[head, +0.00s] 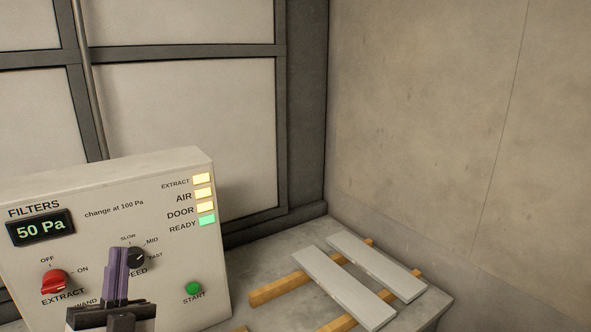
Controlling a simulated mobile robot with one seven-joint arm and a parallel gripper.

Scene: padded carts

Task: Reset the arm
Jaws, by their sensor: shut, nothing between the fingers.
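My gripper (119,252) shows at the bottom left of the head view, with its purple fingers pointing up. The fingers are shut together with nothing between them. The gripper is in front of a pale control panel (120,183) and covers part of its lower face, including some lettering near the speed knob (138,258). I cannot tell whether the fingers touch the panel. Most of my arm is out of view.
The panel carries a "50 Pa" display (40,228), a red extract knob (54,281), a green START button (193,288) and lit lamps (205,220). Grey plates (343,287) lie across wooden strips (275,291) on a grey bench (240,268). Walls stand behind.

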